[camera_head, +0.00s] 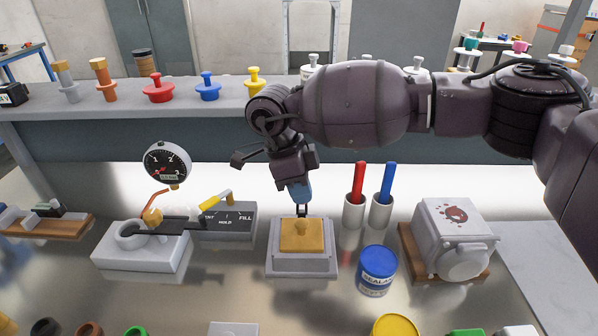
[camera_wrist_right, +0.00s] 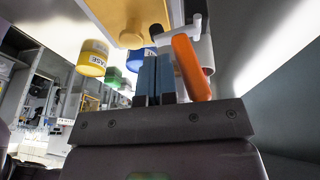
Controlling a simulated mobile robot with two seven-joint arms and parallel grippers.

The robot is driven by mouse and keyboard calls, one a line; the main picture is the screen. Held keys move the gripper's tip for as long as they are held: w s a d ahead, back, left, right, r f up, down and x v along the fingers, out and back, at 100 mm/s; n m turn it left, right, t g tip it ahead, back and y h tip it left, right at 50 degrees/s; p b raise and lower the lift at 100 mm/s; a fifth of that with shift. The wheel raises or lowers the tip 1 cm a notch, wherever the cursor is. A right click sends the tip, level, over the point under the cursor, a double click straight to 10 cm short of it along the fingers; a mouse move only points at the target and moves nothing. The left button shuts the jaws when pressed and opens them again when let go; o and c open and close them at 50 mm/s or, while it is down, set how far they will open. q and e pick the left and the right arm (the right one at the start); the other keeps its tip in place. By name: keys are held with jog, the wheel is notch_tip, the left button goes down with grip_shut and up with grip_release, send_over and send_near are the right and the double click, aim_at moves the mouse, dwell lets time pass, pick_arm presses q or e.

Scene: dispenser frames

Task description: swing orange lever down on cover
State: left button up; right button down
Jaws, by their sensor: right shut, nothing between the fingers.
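The cover is a yellow plate (camera_head: 302,236) with a small knob, on a grey square base (camera_head: 301,264) at the middle of the bench. It also shows in the right wrist view, at the top (camera_wrist_right: 125,15). The orange lever (camera_wrist_right: 191,67) shows in the right wrist view, standing off a grey pivot beside the cover. I cannot make it out in the head view, where my gripper covers that spot. My right gripper (camera_head: 302,211) is shut and empty at the far edge of the cover. Its fingertips (camera_wrist_right: 156,64) are just left of the lever; contact is unclear. My left gripper is not in view.
White cups with a red handle (camera_head: 358,182) and a blue handle (camera_head: 387,182) stand close right of my gripper. A blue can (camera_head: 377,268) and a white box (camera_head: 455,234) are further right. A dial gauge (camera_head: 167,163) and a FILL valve panel (camera_head: 228,221) are left.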

jog(key=shift+s+f, duration=0.1)
jog(key=shift+f, duration=0.35)
jog(key=shift+s+r+t+p, duration=0.2)
jog(key=shift+t+p, duration=0.2)
jog(key=shift+p, duration=0.15)
jog(key=shift+s+f+t+p, duration=0.1)
jog(key=shift+s+t+p, duration=0.05)
jog(key=shift+t+p, duration=0.2)
jog(key=shift+s+f+t, duration=0.1)
jog(key=shift+t, duration=0.15)
jog(key=shift+f, duration=0.35)
jog(key=shift+r, duration=0.1)
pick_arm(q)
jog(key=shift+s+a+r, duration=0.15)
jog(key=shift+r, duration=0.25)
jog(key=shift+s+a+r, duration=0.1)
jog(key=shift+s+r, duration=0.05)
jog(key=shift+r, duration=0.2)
pick_arm(e)
jog(key=shift+s, duration=0.1)
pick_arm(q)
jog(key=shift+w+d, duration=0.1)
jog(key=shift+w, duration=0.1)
